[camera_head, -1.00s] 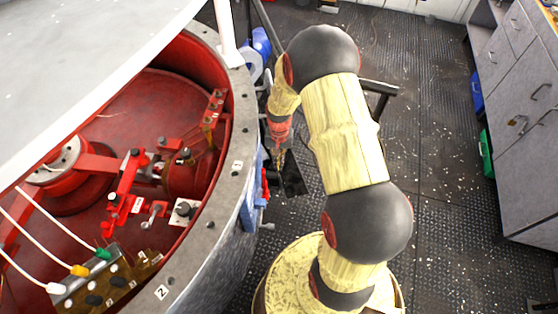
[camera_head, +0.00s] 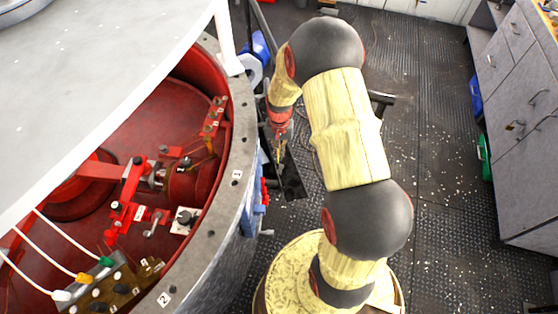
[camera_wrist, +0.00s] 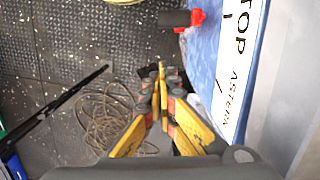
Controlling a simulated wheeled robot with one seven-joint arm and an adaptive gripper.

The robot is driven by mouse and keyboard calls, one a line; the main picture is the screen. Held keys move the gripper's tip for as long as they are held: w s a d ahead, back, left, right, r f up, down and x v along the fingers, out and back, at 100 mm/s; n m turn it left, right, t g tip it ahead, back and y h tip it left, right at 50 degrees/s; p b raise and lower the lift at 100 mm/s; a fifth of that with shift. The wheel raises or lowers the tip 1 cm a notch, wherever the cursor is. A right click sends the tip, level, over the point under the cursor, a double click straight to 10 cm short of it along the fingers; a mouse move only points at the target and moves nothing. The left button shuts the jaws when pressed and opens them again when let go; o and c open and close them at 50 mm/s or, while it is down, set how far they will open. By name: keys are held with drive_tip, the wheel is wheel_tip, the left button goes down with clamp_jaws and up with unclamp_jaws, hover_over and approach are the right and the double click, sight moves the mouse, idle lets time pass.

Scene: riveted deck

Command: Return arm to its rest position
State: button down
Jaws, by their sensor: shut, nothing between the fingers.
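My arm, with cream sleeves and dark round joints, rises from the lower middle of the head view and bends over at the top. Its forearm hangs down beside the large round vessel (camera_head: 243,130). My gripper (camera_wrist: 161,70) shows in the wrist view with yellow and grey fingers drawn together and nothing between them. It hangs above the dark floor, left of a blue panel (camera_wrist: 207,60) with a white lettered strip. In the head view the fingers are small and partly lost against a dark flat piece below the red wrist part.
The open vessel has red fittings inside and a white lid (camera_head: 100,70) over it. A red-handled part (camera_wrist: 197,19) sticks out from the blue panel. Coiled cable (camera_wrist: 105,120) and a black bar (camera_wrist: 60,105) lie left. Grey cabinets (camera_head: 525,110) line the right; floor between is open.

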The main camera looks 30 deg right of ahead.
wheel_tip(320, 180, up, 5)
drive_tip(key=shift+w+r+p, duration=0.15)
drive_tip(key=shift+p, duration=0.55)
